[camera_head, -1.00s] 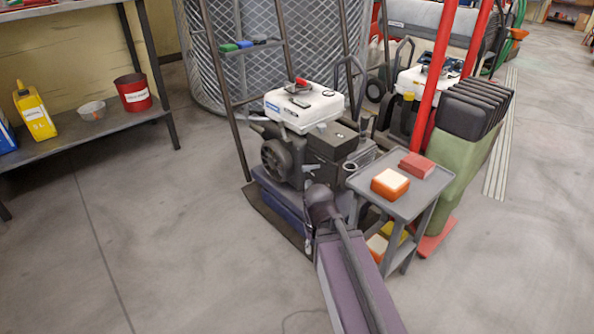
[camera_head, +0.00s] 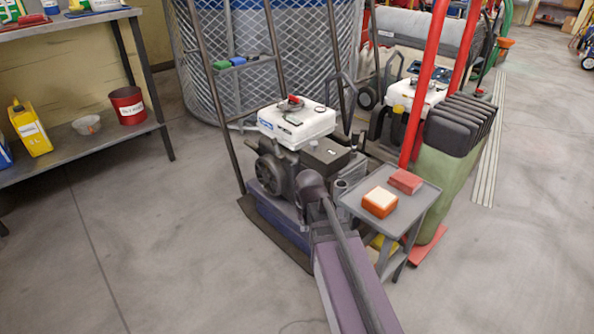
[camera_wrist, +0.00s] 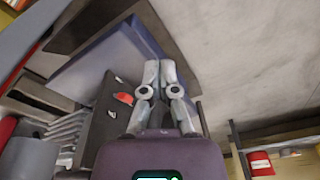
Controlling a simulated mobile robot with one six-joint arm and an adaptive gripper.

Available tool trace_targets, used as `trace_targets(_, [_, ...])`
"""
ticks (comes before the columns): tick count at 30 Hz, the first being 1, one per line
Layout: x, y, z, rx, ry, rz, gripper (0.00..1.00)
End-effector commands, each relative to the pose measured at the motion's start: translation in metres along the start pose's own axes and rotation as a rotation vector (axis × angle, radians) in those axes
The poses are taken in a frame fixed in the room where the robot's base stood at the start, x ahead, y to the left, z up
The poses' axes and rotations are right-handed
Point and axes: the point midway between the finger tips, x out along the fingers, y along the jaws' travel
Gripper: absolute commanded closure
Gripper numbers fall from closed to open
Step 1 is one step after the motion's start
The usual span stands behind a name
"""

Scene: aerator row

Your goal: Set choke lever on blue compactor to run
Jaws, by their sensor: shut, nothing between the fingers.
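The compactor has a blue base (camera_head: 268,210), a dark engine (camera_head: 284,170) and a white top (camera_head: 298,124) with a red part (camera_head: 291,103) on it. I cannot make out the choke lever for certain. In the wrist view the blue base (camera_wrist: 105,60) lies at upper left, and a small red piece (camera_wrist: 123,98) sits on a dark panel just left of my gripper (camera_wrist: 161,70). My gripper's fingers are together and empty, apart from the red piece. In the head view my arm reaches up to the engine's right side and my gripper is not clearly seen.
A small grey cart (camera_head: 408,214) with an orange-and-white block (camera_head: 380,202) and a red block (camera_head: 405,181) stands close right of the compactor. Green and black stacked items (camera_head: 440,170) stand beyond. A shelf (camera_head: 85,148) is at left. The floor between is clear.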

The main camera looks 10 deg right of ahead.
Motion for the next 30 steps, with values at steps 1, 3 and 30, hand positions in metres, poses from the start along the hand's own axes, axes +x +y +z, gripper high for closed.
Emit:
trace_targets(1, [-0.013,0.002,-0.015,-0.002,0.012,-0.001,1.0])
trace_targets(3, [-0.022,0.003,-0.03,-0.005,0.031,-0.002,1.0])
trace_targets(30, [-0.107,0.025,-0.174,-0.043,0.22,-0.001,1.0])
